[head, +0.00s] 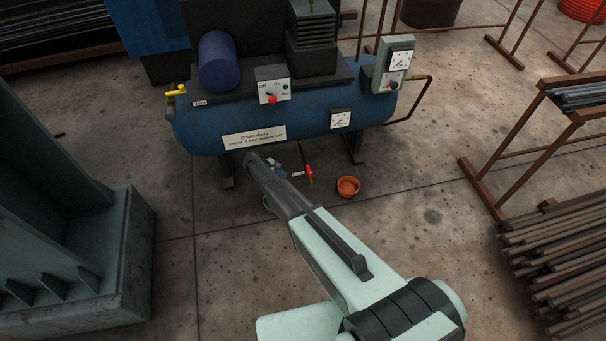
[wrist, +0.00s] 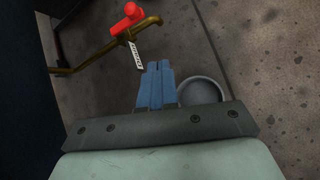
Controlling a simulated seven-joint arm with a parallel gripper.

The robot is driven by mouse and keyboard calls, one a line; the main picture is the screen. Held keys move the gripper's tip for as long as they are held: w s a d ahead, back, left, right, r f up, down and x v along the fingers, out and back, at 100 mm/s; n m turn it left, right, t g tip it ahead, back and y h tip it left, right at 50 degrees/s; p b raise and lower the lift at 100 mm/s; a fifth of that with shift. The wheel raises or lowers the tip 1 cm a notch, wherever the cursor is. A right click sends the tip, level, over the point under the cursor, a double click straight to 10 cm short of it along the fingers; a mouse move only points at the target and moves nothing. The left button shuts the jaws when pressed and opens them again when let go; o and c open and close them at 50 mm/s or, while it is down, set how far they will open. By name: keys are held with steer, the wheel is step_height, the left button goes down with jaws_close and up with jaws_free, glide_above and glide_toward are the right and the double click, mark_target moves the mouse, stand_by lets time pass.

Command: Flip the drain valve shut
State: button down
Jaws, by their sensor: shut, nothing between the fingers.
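The drain valve has a red handle (head: 309,172) on a brass pipe under the blue tank (head: 190,127). In the wrist view the red handle (wrist: 127,18) is at the top, left of centre, at an angle to the brass pipe (wrist: 95,56). A white tag (wrist: 135,55) hangs just below it. My gripper (wrist: 155,66) shows as two blue fingers, shut together and empty. Their tips are below and right of the handle in that view, apart from it. In the head view my arm reaches under the tank's front, left of the valve, and partly hides the gripper.
An orange bowl (head: 348,187) stands on the floor right of the valve. The tank carries a switch box (head: 272,85), gauges and a yellow-handled valve (head: 177,90). A green machine frame (head: 125,245) is at left; a bar rack (head: 555,240) is at right. Floor between is open.

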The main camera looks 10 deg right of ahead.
steer(key=shift+w+d+r+n+t, duration=0.1)
steer(key=shift+w+d+n, duration=0.1)
steer(key=shift+n, duration=0.7)
steer(key=shift+w+d+r+n+t, duration=0.1)
steer(key=shift+w+r+n, duration=0.05)
steer(key=shift+n, duration=0.75)
steer(key=shift+w+d+r+n+t, duration=0.1)
steer(key=shift+w+n, duration=0.1)
steer(key=shift+n, duration=0.7)
steer(key=w+d+f, duration=0.1)
steer(key=d+f, duration=0.6)
steer(key=d, duration=0.4)
steer(key=shift+w+f, duration=0.15)
steer(key=shift+w, duration=0.2)
